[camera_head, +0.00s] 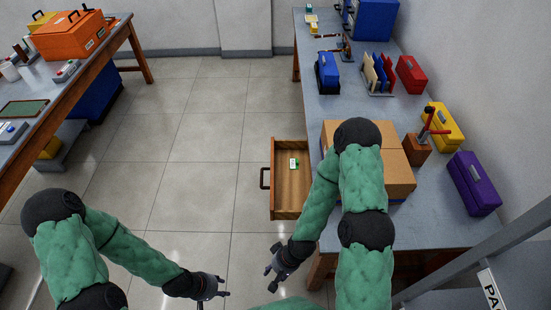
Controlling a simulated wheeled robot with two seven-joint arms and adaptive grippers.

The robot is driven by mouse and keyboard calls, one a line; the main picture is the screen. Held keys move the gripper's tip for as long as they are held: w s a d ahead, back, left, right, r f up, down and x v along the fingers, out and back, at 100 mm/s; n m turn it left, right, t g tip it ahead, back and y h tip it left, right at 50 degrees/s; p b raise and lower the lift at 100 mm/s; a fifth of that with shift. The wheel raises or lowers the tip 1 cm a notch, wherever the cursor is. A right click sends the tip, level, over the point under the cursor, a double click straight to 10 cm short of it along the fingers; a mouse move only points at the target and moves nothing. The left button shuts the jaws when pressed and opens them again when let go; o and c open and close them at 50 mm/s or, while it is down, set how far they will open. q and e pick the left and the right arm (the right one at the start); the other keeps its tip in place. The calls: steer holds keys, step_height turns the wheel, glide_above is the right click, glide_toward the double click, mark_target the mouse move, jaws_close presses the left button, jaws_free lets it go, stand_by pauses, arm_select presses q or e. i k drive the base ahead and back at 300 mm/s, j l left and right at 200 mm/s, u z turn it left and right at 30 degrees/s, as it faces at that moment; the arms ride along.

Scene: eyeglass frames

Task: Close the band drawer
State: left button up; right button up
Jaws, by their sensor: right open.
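The band drawer (291,205) is a wooden drawer pulled out to the left from under the right-hand bench. Its dark handle (264,178) is on its left face. A small white and green item (294,163) lies inside it. My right gripper (276,265) is open and empty, in front of the drawer's near end and apart from it. My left gripper (221,287) is lower and further left, away from the drawer; its fingers are small and I cannot tell whether they are open or shut.
The right bench (333,108) carries a cardboard box (397,178), a purple case (474,184), a yellow case (444,126) and a red case (411,74). A left table (93,72) holds an orange toolbox (70,36). The tiled floor (190,140) between is clear.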

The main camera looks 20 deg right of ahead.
mark_target(289, 188)
steer(key=j+z, duration=1.1)
steer(key=i+j+u, duration=0.15)
steer(key=u, duration=0.35)
steer(key=i+u, duration=0.45)
steer(key=k, duration=0.05)
